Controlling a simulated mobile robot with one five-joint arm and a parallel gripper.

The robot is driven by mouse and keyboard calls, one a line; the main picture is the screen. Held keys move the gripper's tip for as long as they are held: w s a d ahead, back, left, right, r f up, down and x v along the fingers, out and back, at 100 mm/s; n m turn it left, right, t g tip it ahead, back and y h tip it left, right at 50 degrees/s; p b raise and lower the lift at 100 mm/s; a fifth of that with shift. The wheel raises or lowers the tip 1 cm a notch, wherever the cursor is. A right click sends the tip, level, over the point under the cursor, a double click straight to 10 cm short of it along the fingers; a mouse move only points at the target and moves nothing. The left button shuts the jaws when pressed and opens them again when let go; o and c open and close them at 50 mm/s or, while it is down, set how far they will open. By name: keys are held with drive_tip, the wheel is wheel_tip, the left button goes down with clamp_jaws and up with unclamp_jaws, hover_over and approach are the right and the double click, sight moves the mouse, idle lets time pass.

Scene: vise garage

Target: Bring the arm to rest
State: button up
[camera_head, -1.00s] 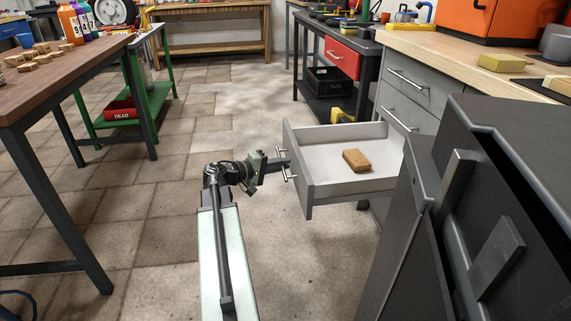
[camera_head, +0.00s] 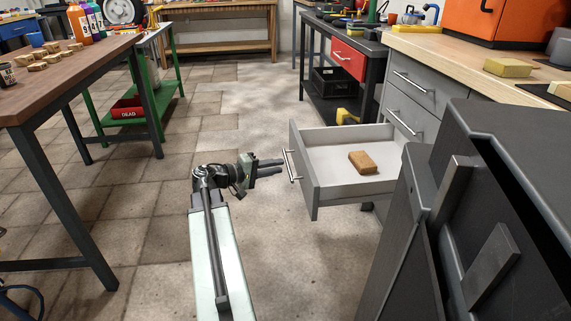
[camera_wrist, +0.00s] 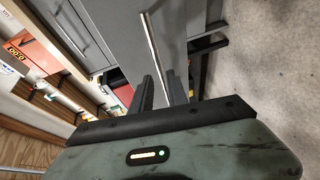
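My gripper (camera_head: 276,167) is at the middle of the head view, just left of the handle (camera_head: 291,165) on the pulled-out grey drawer (camera_head: 308,185). A brown block (camera_head: 362,162) lies inside the open drawer.
A wooden-topped table (camera_head: 70,72) stands at the left, with bottles and small blocks on it. A grey cabinet with a wooden worktop (camera_head: 440,52) is at the right. A dark machine (camera_head: 520,150) fills the right foreground. Tiled floor (camera_head: 165,215) is clear between table and drawer.

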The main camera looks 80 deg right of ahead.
drive_tip(key=v, duration=0.2)
drive_tip(key=shift+w+a+r, duration=0.1)
drive_tip(key=shift+w+a, duration=0.05)
drive_tip(key=shift+w, duration=0.05)
